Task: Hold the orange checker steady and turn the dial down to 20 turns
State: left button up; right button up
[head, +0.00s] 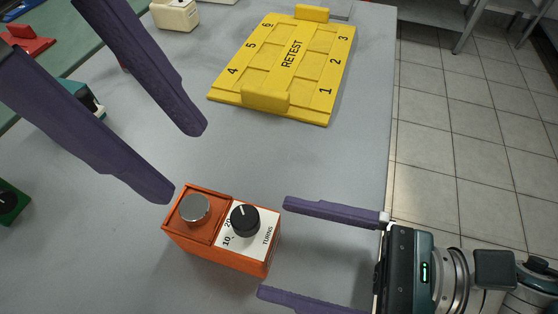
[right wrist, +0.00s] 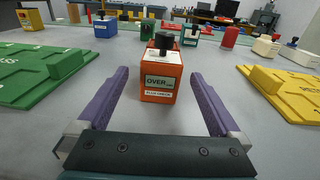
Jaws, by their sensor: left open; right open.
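The orange checker (head: 205,245) stands upright on the grey table in the head view. Its top has a silver round button (head: 195,208) and a black dial (head: 245,220) beside a white plate marked 10, 20 and TURNS. The dial's white mark points toward the far side, slightly left, past the 20. My left gripper (head: 188,160) is open and empty, beyond the checker's far left corner. My right gripper (head: 274,248) is open at the checker's right side, fingers pointing at it. In the right wrist view the checker (right wrist: 160,96) is centred between the fingers, with an OVER label.
A yellow RETEST board (head: 290,60) lies farther back on the table. A green box (head: 12,203), a teal device (head: 84,97) and a red device (head: 25,42) are at the left. The right wrist view shows a green board (right wrist: 35,75). Bare table surrounds the checker.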

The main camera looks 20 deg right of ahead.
aim_at(177, 210)
jog(key=shift+w+a+r+m+t, duration=0.3)
jog(key=shift+w+a+t, duration=0.1)
jog(key=shift+a, duration=0.1)
jog(key=x, duration=0.9)
jog(key=shift+a, duration=0.15)
jog(key=shift+c, duration=0.4)
